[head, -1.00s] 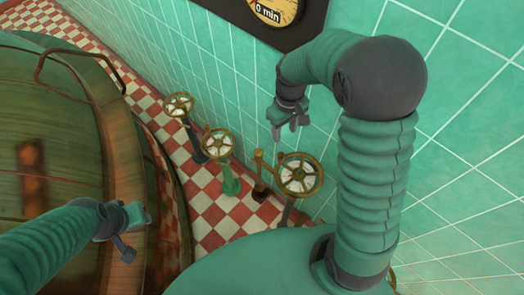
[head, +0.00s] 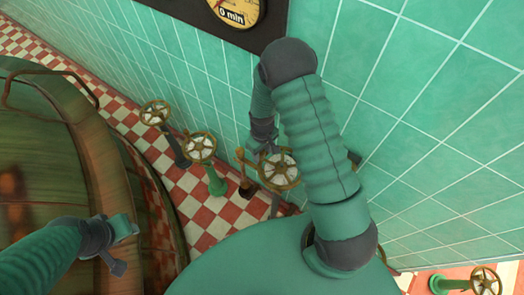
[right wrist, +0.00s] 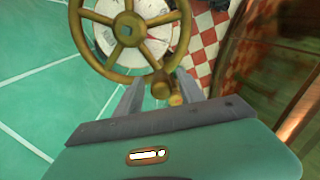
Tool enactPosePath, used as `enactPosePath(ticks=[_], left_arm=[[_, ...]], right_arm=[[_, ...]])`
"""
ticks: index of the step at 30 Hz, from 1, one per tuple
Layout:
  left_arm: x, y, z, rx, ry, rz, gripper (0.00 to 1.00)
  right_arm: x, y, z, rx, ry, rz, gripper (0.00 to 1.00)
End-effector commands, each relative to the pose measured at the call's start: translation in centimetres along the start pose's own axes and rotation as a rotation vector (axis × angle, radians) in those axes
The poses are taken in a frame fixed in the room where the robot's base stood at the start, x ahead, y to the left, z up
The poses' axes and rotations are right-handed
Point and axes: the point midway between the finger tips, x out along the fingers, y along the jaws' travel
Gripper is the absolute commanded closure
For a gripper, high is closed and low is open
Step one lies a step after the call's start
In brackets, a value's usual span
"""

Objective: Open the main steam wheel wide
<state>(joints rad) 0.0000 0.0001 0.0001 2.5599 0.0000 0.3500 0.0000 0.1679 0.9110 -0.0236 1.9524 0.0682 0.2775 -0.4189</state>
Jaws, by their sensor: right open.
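Several brass handwheels stand on posts along the tiled wall; I cannot tell from any label which is the main steam wheel. The nearest wheel (head: 278,172) has a pale face behind its spokes. My right gripper (head: 262,147) is at its far rim, partly hidden by my arm. In the right wrist view, the wheel (right wrist: 128,62) lies just beyond the open fingers (right wrist: 158,92), and a brass knob or handle (right wrist: 164,86) shows between them; I cannot tell whether they touch it. My left gripper (head: 112,245) is open and empty over the copper kettle (head: 55,155).
Farther back stand a wheel on a green post (head: 199,147) and one on a dark post (head: 155,113). A brass lever (head: 246,185) stands beside the nearest wheel. Another wheel (head: 485,280) is at the lower right. A gauge (head: 238,10) hangs on the wall.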

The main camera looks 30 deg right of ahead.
Motion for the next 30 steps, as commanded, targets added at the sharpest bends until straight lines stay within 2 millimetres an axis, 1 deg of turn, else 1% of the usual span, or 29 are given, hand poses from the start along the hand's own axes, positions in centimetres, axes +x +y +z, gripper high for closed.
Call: enactPosePath(ticks=[4,12,15,30], left_arm=[[0.02,0.00,0.01,0.000,0.000,0.000,0.64],[0.02,0.00,0.01,0.000,0.000,0.000,0.64],[0.02,0.00,0.01,0.000,0.000,0.000,0.64],[0.01,0.00,0.01,0.000,0.000,0.000,0.64]], right_arm=[[-0.01,0.00,-0.03,0.000,0.000,0.000,0.54],[-0.05,0.00,-0.03,0.000,0.000,0.000,0.89],[-0.05,0.00,-0.03,0.000,0.000,0.000,1.00],[-0.09,0.03,-0.02,0.000,0.000,0.000,1.00]])
